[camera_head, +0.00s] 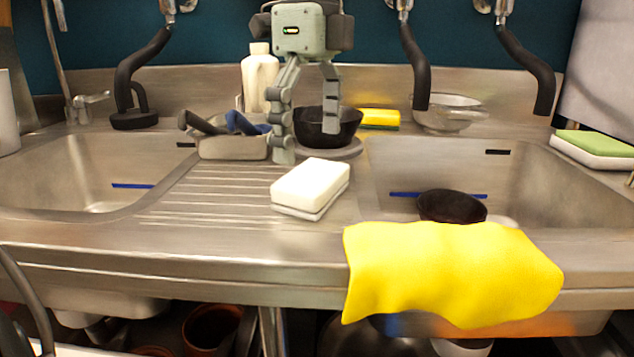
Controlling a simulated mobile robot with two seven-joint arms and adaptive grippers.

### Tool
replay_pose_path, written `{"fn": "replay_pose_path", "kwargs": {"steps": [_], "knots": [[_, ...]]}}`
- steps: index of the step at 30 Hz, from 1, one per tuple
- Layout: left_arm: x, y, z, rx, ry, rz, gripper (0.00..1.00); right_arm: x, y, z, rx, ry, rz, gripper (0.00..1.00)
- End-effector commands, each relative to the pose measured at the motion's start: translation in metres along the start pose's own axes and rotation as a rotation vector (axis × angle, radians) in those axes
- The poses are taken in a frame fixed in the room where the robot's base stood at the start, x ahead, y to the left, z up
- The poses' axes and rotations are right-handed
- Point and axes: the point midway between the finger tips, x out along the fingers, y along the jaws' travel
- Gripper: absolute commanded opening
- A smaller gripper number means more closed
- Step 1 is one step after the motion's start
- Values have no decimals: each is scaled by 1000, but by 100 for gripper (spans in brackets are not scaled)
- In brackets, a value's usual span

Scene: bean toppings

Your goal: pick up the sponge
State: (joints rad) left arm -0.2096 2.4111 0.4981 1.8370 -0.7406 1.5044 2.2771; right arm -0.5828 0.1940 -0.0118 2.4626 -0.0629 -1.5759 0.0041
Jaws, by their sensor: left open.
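A white sponge with a grey underside (311,187) lies on the steel strip between the two sinks, near the front. A yellow sponge with a green layer (379,118) lies at the back, right of a black bowl (345,128). A green-topped white sponge (595,146) lies at the far right edge. My left gripper (307,143) points down with its fingers apart and nothing between them that I can tell is held. It hangs behind the white sponge and in front of the black bowl, partly hiding the bowl. My right gripper is not in view.
A grey tray with dark and blue-handled items (232,147) and a cream bottle (260,78) stand left of the gripper. A glass bowl (449,112) stands back right. The right sink holds a dark bowl (452,206). A yellow cloth (450,270) drapes over the front edge. Black faucet spouts hang behind.

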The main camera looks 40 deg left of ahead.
Motion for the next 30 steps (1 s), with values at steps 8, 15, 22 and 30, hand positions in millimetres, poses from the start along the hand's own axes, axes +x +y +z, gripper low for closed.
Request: {"fn": "replay_pose_path", "kwargs": {"steps": [8,15,22,30], "knots": [[41,2,-2,3,2,3,100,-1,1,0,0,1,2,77],[49,1,-3,1,1,-1,100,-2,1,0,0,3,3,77],[49,1,-2,1,1,0,84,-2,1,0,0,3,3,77],[49,1,-2,1,1,0,70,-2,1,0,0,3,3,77]]}}
